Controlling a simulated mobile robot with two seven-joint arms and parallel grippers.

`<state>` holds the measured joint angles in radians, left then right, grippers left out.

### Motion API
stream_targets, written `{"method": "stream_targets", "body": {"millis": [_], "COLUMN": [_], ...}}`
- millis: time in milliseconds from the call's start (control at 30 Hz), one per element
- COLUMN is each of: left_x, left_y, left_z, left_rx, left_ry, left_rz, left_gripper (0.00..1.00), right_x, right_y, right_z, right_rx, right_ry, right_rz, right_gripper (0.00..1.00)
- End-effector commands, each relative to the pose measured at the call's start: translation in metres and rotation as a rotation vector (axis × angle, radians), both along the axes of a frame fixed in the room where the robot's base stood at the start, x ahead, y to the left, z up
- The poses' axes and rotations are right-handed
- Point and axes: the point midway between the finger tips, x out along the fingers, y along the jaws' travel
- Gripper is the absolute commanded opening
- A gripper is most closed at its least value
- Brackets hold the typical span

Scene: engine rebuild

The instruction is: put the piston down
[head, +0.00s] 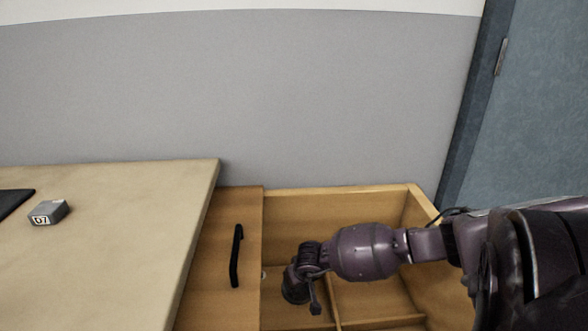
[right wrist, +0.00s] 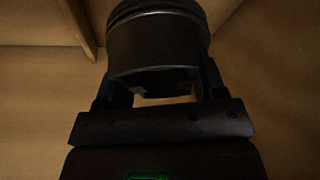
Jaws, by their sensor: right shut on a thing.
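The piston (right wrist: 158,42) is a dark, round part with a ringed upper edge. In the right wrist view it sits between the two fingers of my right gripper (right wrist: 160,82), which is shut on it. In the head view my right gripper (head: 300,280) points down over the open wooden drawer (head: 340,193), close to a divider. The piston is hard to tell apart from the dark gripper there. I cannot tell whether the piston touches the drawer floor. My left gripper is out of view.
The drawer has thin wooden dividers (head: 333,300) making compartments. A panel with a black handle (head: 236,256) stands between drawer and worktop (head: 130,240). A grey block marked 07 (head: 48,212) lies on the worktop. A blue-grey door (head: 540,110) is at the right.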

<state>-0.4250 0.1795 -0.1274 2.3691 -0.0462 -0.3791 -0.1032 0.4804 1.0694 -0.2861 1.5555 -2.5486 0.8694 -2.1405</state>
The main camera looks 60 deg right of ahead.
Motion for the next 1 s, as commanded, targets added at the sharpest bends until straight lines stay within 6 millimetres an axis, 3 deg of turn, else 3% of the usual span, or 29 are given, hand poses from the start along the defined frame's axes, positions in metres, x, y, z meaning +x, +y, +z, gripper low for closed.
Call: {"method": "stream_targets", "body": {"millis": [33, 200, 533, 800, 1000], "left_x": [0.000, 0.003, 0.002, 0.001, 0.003], "left_y": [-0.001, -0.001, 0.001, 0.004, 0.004], "left_z": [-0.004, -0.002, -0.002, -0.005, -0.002], "left_rx": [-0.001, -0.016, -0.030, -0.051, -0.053], "left_ry": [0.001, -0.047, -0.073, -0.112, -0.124], "left_rz": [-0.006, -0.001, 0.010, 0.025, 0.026], "left_gripper": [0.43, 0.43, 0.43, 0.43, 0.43], "right_x": [-0.003, -0.002, 0.000, -0.002, 0.001], "right_y": [0.000, 0.000, 0.000, 0.000, 0.000], "right_z": [-0.018, -0.046, -0.065, -0.101, -0.099], "right_rx": [0.002, 0.002, -0.001, 0.000, -0.001], "right_ry": [0.010, 0.006, 0.001, 0.006, -0.002], "right_rz": [-0.002, -0.002, 0.001, -0.002, 0.000], "right_gripper": [0.26, 0.26, 0.26, 0.26, 0.26]}}
